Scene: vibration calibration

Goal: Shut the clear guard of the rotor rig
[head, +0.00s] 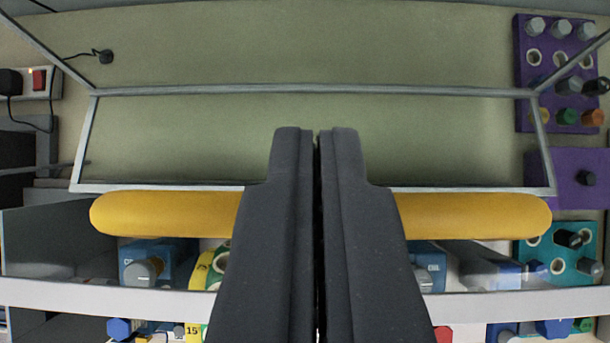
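The clear guard shows as a grey-edged frame (200,90) with see-through panels, spread across the upper middle of the head view. A long yellow handle bar (160,214) with rounded ends runs along the frame's near edge. My gripper (317,130) points up the picture at the centre, its two dark fingers side by side with only a thin gap. The fingers cross in front of the handle and hide its middle; nothing shows between them. I cannot tell whether they touch the handle. The rotor itself is not clearly visible.
A purple block (524,75) with pegs and holes stands at the upper right, a second purple block (565,165) below it. A teal block (590,240) is at the right. A white rail (80,295) crosses below. A red switch (39,80) is at the left. The greenish surface (300,40) is largely clear.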

